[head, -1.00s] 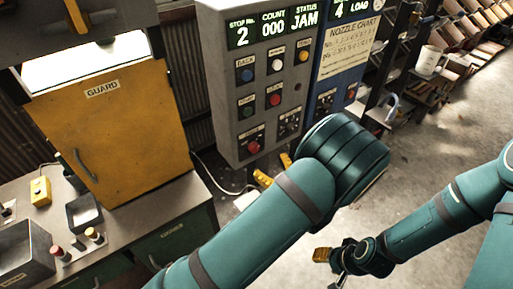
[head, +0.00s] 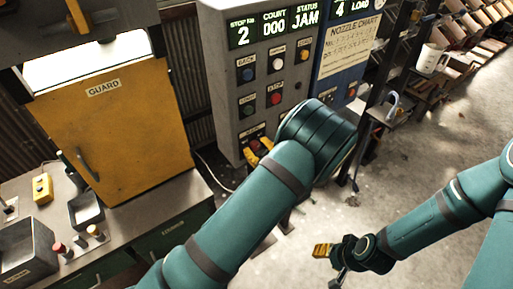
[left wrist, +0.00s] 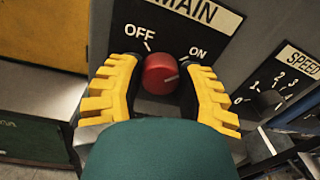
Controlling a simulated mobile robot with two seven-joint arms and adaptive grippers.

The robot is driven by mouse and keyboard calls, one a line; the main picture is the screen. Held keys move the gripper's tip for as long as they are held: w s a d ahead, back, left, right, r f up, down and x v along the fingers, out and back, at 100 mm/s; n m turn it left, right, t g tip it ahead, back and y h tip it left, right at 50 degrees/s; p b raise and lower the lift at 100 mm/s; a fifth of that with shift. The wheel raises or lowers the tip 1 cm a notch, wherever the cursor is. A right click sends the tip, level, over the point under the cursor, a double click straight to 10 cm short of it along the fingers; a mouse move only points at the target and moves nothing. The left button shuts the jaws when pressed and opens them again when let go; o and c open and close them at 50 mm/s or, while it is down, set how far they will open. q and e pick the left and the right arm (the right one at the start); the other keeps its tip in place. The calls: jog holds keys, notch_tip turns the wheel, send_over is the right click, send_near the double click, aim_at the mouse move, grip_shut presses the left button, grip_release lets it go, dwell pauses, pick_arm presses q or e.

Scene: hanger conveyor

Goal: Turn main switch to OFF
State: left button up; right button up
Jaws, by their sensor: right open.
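The main switch is a red round knob (left wrist: 160,74) under a MAIN label, with OFF at its upper left and ON at its upper right. Its pale mark points right, towards ON. My left gripper (left wrist: 162,85) has its yellow fingers on either side of the knob, open around it. Whether the dark pads touch the knob I cannot tell. In the head view the same gripper (head: 259,152) is at the lower left of the grey control panel (head: 217,85), partly covering the switch. My right gripper (head: 328,264) is open and empty, low over the floor.
A SPEED dial (left wrist: 268,98) sits right of the switch. Several buttons (head: 276,98) are above it, and the display (head: 274,27) reads JAM. A yellow guard (head: 115,120) and a workbench (head: 140,220) stand left.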

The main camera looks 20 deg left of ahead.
pick_arm(q)
grip_shut()
pick_arm(e)
jog(key=shift+f, duration=0.1)
